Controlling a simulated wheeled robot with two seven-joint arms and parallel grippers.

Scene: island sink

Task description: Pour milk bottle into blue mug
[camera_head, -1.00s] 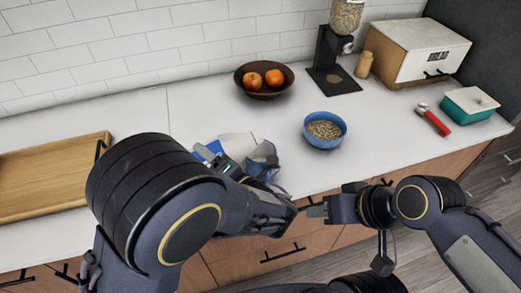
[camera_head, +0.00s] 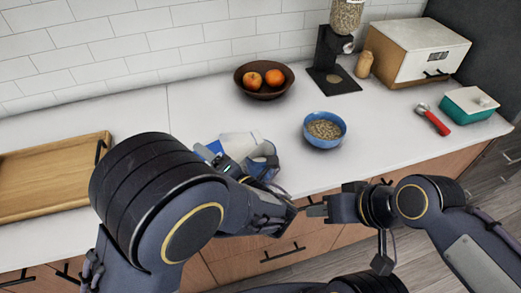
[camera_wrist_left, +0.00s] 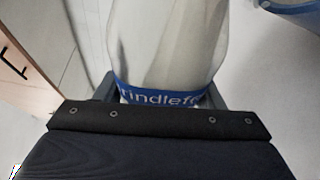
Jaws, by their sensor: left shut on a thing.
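A milk bottle (camera_head: 240,142), whitish with a blue label, is in my left gripper (camera_head: 258,163) above the counter, left of the blue vessel. In the left wrist view its pale body (camera_wrist_left: 165,40) and blue lettered band lie between the fingers of my left gripper (camera_wrist_left: 163,92). The arm hides part of the bottle in the head view. The blue vessel (camera_head: 313,138) looks like a round bowl filled with grain or cereal; I see no handle. A blue edge (camera_wrist_left: 292,9) shows at the upper right of the left wrist view. My right gripper (camera_head: 315,206) is by the counter's front edge, apart from both; its opening is unclear.
A dark bowl with two oranges (camera_head: 263,92) stands behind. A grain dispenser (camera_head: 330,65), bread box (camera_head: 415,55), teal dish (camera_head: 468,106) and red-handled tool (camera_head: 435,122) are to the right. A wooden tray (camera_head: 45,182) lies at left. The counter around the blue vessel is clear.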

